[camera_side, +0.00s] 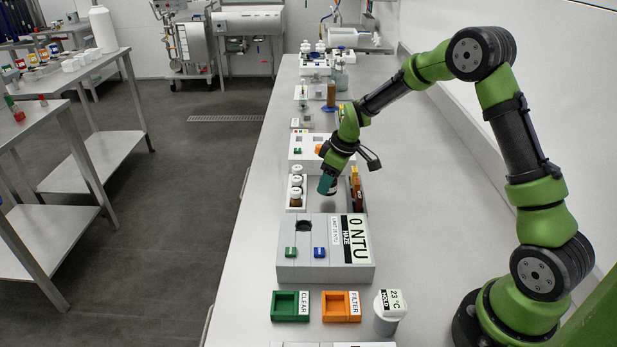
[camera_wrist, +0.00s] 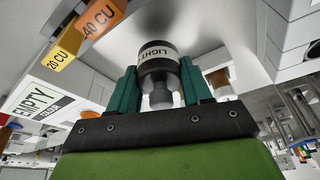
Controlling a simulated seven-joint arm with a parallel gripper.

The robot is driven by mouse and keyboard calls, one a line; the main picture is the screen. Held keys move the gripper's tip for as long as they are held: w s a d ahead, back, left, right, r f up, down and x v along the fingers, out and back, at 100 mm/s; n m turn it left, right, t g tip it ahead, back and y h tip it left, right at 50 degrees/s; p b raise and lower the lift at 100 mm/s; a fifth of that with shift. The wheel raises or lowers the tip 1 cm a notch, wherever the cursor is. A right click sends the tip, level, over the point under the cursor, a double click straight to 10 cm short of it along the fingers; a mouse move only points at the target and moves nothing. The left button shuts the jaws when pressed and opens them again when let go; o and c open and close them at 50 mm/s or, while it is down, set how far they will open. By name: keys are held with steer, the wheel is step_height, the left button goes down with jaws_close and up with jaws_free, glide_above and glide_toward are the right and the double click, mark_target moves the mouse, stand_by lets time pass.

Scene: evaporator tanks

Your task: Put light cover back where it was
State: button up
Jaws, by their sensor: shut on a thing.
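The light cover (camera_wrist: 156,62) is a dark, round cap with a white band reading LIGHT and a grey knob. In the wrist view my gripper (camera_wrist: 160,82) is shut on it, with a teal finger on each side of the knob. In the side view my gripper (camera_side: 327,184) is above the bench, just behind the haze meter (camera_side: 325,262) and right of a rack of white-capped vials. The grey meter reads 0 NTU and has a dark round opening (camera_side: 304,226) in its top left. The cover is apart from this opening.
The vial rack (camera_side: 296,197) and a row of brown and orange samples (camera_side: 356,188) flank my gripper. A green CLEAR tray (camera_side: 290,306), an orange FILTER tray (camera_side: 341,307) and a white HOLD pot (camera_side: 387,318) stand in front of the meter.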

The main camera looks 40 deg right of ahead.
steer(key=shift+f, duration=1.3)
steer(key=shift+f, duration=0.2)
steer(key=o, duration=1.1)
